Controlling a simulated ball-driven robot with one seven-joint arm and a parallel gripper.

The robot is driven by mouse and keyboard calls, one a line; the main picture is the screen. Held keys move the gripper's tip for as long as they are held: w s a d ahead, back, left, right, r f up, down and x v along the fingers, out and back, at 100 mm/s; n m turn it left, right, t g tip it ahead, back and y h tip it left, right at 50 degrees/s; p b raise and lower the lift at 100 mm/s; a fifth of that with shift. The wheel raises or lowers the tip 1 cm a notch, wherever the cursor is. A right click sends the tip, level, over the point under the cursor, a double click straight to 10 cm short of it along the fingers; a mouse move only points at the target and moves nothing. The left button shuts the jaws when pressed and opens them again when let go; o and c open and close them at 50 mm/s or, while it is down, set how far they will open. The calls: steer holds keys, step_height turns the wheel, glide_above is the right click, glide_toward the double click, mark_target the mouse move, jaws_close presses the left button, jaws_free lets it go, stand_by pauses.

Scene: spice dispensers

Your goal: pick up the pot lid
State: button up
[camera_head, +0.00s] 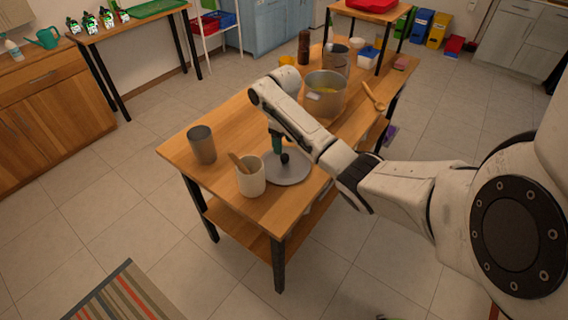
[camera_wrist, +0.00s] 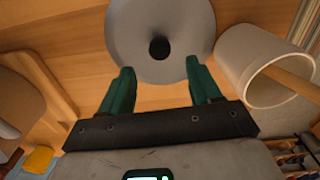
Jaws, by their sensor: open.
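The pot lid is a round grey disc with a dark knob in its middle. It lies flat on the wooden table, and its grey surface shows in the head view (camera_head: 294,172) and at the top of the wrist view (camera_wrist: 185,20). My gripper (camera_wrist: 160,75) has two green fingers, spread apart and empty. In the wrist view the knob sits just beyond the fingertips, between their lines. In the head view my gripper (camera_head: 279,150) is above the lid, close to the knob, and partly hidden by my arm.
A white crock (camera_head: 251,180) with a wooden utensil stands close to the lid; the crock is also in the wrist view (camera_wrist: 238,62), beside a finger. A grey cup (camera_head: 203,146) stands further left. A large pot (camera_head: 324,98) and wooden spoon (camera_head: 373,97) are farther back on the table (camera_head: 228,118).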

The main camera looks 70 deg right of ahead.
mark_target(284, 155)
steer(key=shift+f+p, duration=0.3)
steer(key=shift+f, duration=2.25)
jaws_close()
